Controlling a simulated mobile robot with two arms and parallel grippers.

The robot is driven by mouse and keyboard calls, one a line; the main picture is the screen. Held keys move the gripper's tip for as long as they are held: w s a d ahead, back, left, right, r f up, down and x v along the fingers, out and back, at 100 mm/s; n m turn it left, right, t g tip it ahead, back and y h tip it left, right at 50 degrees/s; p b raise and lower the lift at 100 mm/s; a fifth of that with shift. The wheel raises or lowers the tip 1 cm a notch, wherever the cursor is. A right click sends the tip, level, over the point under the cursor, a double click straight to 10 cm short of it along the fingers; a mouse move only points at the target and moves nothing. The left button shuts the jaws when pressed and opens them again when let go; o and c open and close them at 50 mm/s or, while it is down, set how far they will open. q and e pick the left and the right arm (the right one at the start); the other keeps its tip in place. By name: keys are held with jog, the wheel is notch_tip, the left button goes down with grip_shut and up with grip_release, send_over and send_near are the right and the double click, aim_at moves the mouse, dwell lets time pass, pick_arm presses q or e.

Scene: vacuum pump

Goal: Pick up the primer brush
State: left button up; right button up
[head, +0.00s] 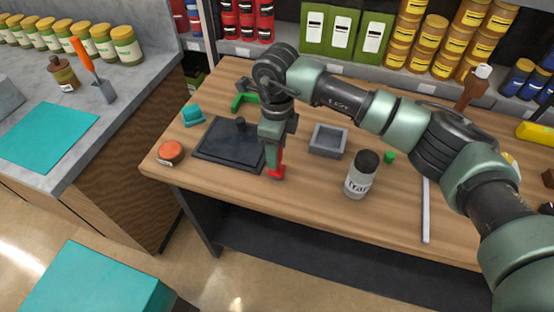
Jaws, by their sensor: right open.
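I cannot single out the primer brush for certain. An orange-handled tool (83,55) with a grey lower part stands tilted on the left counter, beside a small brown bottle (62,73). A brown item with a white top (474,88) stands at the back right of the wooden table. My right gripper (276,160) points down over the table, at the right edge of a dark plate, far from both. It is open. A red piece (277,171) shows at its fingertips; whether it touches them is unclear. My left gripper is out of view.
The wooden table (398,215) also holds a dark plate (215,148), a grey tray (328,140), a labelled jar (361,175), an orange-red puck (171,152) and a white rod (425,210). Shelves with cans and boxes stand behind. A teal block (95,280) is at front left.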

jog(key=shift+s+f, duration=0.1)
jog(key=shift+f, duration=0.95)
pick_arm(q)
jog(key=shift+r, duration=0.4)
pick_arm(e)
grip_shut()
jog(key=shift+r, duration=0.1)
jog(key=shift+w+r, duration=0.2)
jog(key=shift+r, duration=0.3)
pick_arm(q)
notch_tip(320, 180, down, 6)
jog(key=b, duration=0.5)
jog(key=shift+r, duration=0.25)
pick_arm(e)
notch_tip(320, 180, up, 19)
